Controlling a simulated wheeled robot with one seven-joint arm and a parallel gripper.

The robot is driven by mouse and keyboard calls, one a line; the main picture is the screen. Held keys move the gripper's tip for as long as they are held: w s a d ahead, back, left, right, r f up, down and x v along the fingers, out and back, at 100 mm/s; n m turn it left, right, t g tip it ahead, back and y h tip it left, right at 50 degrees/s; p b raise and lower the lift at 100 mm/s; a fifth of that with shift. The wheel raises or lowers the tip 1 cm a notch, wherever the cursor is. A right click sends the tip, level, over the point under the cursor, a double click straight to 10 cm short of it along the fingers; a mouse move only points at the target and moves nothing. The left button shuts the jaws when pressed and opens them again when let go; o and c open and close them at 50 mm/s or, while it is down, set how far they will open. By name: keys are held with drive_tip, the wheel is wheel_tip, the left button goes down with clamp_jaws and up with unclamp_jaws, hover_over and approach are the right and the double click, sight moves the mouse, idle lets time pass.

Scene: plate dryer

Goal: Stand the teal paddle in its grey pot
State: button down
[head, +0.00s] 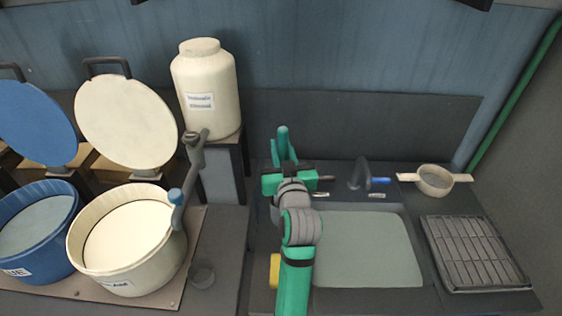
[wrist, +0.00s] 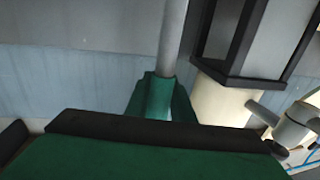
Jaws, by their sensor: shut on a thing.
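My gripper (head: 284,160) is above the back edge of the sink, pointing toward the back wall. Its green fingers are shut on an upright rod, which I take to be the teal paddle (head: 283,134); its rounded teal top stands above the fingers. In the wrist view the rod (wrist: 173,35) looks pale grey between the green fingers (wrist: 160,97). The paddle's lower end is hidden. A small dark grey pot (head: 202,274) stands on the counter right of the cream vat, apart from the gripper and to its lower left.
The cream vat (head: 78,252) and blue vat (head: 20,272) stand left with lids raised. A grey tap (head: 195,152) reaches over the cream vat's rim. The sink (head: 365,250) is below my arm; a rack (head: 475,252) and strainer (head: 435,182) are right. A cream jug (head: 208,90) stands behind.

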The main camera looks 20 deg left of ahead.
drive_tip(key=shift+f, duration=2.4)
drive_tip(key=c, duration=1.5)
unclamp_jaws()
drive_tip(key=shift+c, duration=0.2)
